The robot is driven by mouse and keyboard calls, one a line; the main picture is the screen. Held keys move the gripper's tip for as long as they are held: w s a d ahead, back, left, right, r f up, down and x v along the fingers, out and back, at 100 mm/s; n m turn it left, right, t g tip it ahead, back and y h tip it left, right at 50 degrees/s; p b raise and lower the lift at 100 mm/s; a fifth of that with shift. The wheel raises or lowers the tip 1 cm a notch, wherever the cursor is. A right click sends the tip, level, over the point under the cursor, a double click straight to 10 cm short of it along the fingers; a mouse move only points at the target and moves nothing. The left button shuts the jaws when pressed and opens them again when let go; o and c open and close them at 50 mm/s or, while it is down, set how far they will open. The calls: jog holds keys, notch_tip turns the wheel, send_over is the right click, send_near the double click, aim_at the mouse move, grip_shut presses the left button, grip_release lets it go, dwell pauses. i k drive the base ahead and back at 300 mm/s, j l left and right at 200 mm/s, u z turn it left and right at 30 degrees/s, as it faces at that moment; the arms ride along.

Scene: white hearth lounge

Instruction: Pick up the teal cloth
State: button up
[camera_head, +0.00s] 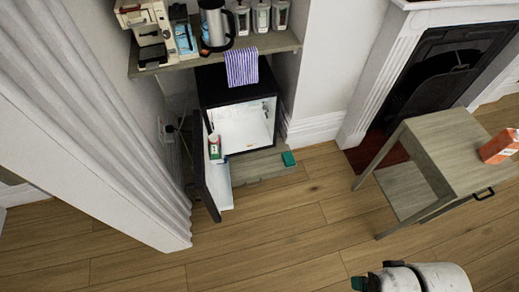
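A small, flat teal item, which looks like the folded teal cloth (288,158), lies at the right end of the low grey-wood base under the mini fridge, near the fridge's front right corner. Nothing covers it. Part of my white arm shows at the bottom edge, well apart from the cloth, with a dark end and a bit of teal. My gripper's fingers cannot be made out in this view.
The mini fridge (238,88) stands with its door (208,176) open, a small carton in the door. A striped cloth (241,67) hangs from the shelf (170,62) above. A side table (455,150) with an orange box (499,146) stands right. The wooden floor (270,225) between is clear.

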aim_at(289, 160)
jog(key=i+l, duration=0.2)
jog(key=i, duration=0.4)
jog(key=i+l, duration=0.2)
jog(key=i, duration=0.35)
jog(key=i+l, duration=0.2)
jog(key=i, duration=0.4)
jog(key=i+l, duration=0.2)
jog(key=i, duration=0.35)
